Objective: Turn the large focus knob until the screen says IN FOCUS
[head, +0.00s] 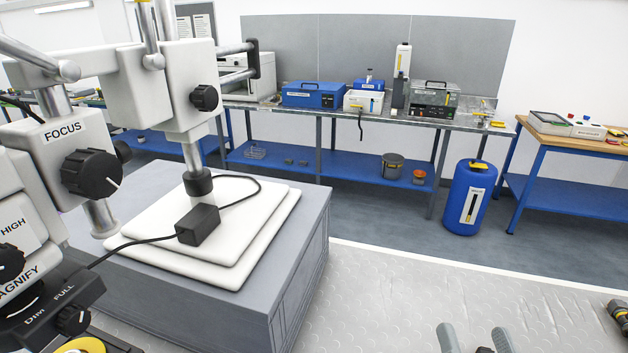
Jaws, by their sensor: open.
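The large focus knob (92,173) is black and ribbed, with a white pointer line aimed to the lower right. It sits below the word FOCUS on the white microscope body (66,132) at the left of the head view. My gripper (475,338) shows only as two grey fingertips at the bottom edge, right of centre. No screen with focus text can be made out.
A smaller black knob (205,97) is on the microscope's upper arm. MAGNIFY and DIM/FULL controls are at the lower left. A black box (198,225) with cables rests on the white base plate (262,238) atop a grey cabinet (300,270). The floor right of the cabinet is mostly clear.

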